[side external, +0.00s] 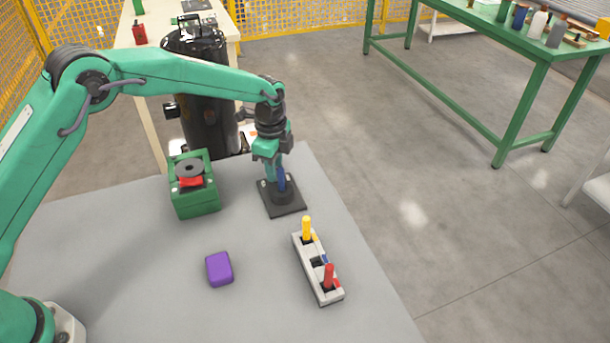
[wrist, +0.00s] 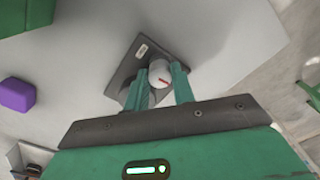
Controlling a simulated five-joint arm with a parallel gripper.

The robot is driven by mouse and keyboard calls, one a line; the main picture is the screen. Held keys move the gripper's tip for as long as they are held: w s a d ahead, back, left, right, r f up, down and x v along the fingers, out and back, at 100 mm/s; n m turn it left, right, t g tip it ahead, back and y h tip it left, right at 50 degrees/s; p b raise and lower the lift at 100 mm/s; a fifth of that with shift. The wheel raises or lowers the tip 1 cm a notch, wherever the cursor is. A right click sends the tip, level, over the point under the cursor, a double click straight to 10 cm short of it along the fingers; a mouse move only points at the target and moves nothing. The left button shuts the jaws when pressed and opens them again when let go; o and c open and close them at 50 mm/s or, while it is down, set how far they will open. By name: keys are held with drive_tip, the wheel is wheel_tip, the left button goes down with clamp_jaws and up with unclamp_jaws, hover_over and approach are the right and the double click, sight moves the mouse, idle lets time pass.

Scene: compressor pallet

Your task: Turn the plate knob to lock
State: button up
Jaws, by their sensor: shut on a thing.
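The plate (side external: 285,207) is a dark square on the grey table near its far edge; the wrist view also shows it (wrist: 125,70), with a small pale label at one corner. The knob (wrist: 160,76) has a round, pale top with a short red mark and stands on the plate. My gripper (side external: 280,186) points down over the plate. In the wrist view my two teal fingers (wrist: 160,80) are on either side of the knob, shut on it. A narrow blue part shows at the fingers in the side view; what it belongs to is unclear.
A green box (side external: 195,203) with a red part and dark disc on top stands left of the plate. A purple block (side external: 219,269) lies nearer. A pale rack (side external: 310,266) with yellow and red upright handles is right of it. A black tank (side external: 210,95) stands beyond the table.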

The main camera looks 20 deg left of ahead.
drive_tip(key=shift+r+m, duration=0.1)
drive_tip(key=shift+m, duration=0.4)
drive_tip(key=o, duration=1)
drive_tip(key=shift+r, duration=3.85)
drive_tip(key=shift+r, duration=0.1)
